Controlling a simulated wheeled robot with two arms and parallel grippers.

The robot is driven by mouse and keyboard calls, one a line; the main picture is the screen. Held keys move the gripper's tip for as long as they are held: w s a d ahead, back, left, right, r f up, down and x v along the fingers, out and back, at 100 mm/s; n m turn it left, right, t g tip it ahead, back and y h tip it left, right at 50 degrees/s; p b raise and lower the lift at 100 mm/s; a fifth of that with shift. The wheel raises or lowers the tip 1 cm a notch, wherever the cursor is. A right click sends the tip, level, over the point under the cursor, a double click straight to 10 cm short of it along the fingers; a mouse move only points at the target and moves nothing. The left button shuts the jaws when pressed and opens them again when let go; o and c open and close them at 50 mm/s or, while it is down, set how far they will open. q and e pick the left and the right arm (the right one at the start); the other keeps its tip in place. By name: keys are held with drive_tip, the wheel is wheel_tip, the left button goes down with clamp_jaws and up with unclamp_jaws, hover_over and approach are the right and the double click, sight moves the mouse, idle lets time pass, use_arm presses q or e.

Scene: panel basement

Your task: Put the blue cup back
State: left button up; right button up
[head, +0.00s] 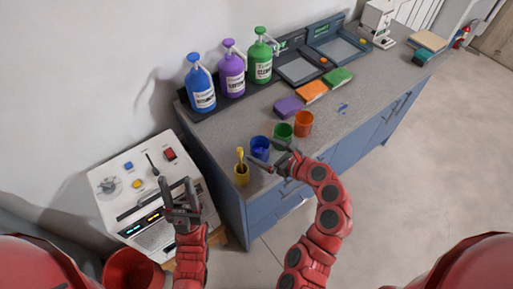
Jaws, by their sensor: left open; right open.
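The blue cup (260,148) stands upright on the grey counter near its left end, between a yellow cup (241,175) and a green cup (280,134). My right gripper (262,153) is open at the blue cup, with fingers overlapping the cup's right and front side in the view. I cannot tell whether the fingers touch it. My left gripper (178,196) is open and empty, over the white control box, away from the cups.
The counter (340,133) also holds an orange cup (304,123), coloured sponges (312,91) and blue (201,88), purple (232,72) and green (261,60) bottles along the wall. The white control box (118,190) stands left. Floor is clear at right.

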drive_tip(key=b+v, duration=0.1)
drive_tip(key=v, duration=0.6)
drive_tip(key=shift+s+d+r, duration=0.1)
idle(0.4)
